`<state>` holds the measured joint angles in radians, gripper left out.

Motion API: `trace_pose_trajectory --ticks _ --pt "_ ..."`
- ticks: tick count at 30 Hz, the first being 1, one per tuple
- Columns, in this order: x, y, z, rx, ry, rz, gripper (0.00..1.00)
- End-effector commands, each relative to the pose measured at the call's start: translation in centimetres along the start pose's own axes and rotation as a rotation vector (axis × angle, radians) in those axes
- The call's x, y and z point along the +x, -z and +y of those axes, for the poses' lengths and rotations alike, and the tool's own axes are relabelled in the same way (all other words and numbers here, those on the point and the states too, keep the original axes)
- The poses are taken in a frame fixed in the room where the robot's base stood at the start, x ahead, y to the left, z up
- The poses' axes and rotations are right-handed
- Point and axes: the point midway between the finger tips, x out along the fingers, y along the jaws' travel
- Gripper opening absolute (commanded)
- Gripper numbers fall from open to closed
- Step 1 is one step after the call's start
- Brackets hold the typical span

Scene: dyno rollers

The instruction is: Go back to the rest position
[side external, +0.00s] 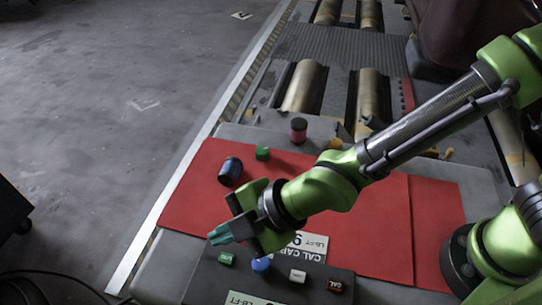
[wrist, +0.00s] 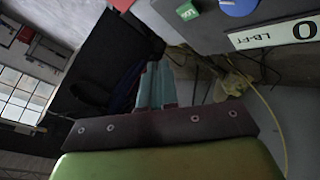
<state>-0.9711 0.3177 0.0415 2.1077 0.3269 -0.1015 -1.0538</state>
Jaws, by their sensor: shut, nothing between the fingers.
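My gripper (side external: 219,235) is shut and empty. In the side external view its teal fingers point left and hang above the front left edge of the red mat (side external: 196,178), near a dark board. In the wrist view the gripper (wrist: 157,83) shows its teal fingers close together with nothing between them. The green arm reaches in from the right, and its base stands at the lower right.
A green piece (side external: 226,258), a blue piece (side external: 261,265), a white piece (side external: 298,276) and a dark piece (side external: 335,286) stand on the board (side external: 215,280). A dark blue cylinder (side external: 230,171), a green cylinder (side external: 262,153) and a pink-and-black cylinder (side external: 298,130) stand farther back. Rollers (side external: 303,87) lie behind.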

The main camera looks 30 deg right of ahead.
Motion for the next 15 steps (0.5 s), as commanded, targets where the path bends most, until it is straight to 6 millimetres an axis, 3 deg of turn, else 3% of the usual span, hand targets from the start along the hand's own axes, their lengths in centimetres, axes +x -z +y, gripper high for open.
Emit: trace_pose_trajectory --ticks 11,15 --pt "0.0 0.0 0.0 0.007 0.001 0.000 0.00" --pt "0.0 -0.7 -1.1 0.117 0.048 -0.031 0.00"
